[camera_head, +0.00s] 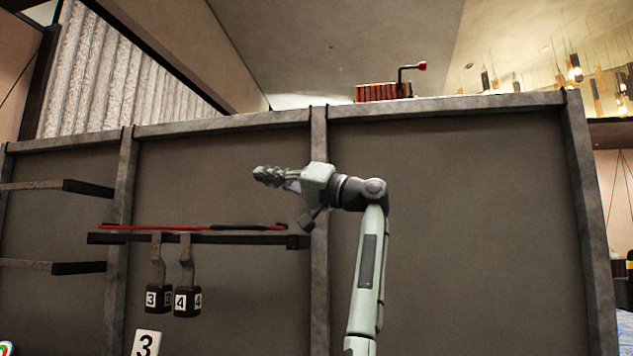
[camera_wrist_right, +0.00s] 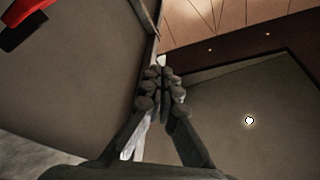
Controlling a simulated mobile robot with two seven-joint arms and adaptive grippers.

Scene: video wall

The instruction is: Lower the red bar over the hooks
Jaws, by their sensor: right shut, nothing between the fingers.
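The red bar (camera_head: 160,228), with a black sleeve (camera_head: 250,227) on its right part, runs level along the top of a dark rail (camera_head: 215,239) on the wall. Two hooks hang at the rail below it, a left one (camera_head: 156,260) and a right one (camera_head: 186,262), bearing black blocks numbered 3 (camera_head: 157,299) and 4 (camera_head: 186,302). My right gripper (camera_head: 262,177) is shut and empty, above the bar's right part and apart from it. Its closed fingers (camera_wrist_right: 161,88) also show in the right wrist view. My left gripper is out of view.
Two dark shelf arms stand at the left, an upper one (camera_head: 80,187) and a lower one (camera_head: 78,267). The right panel (camera_head: 480,220) is bare.

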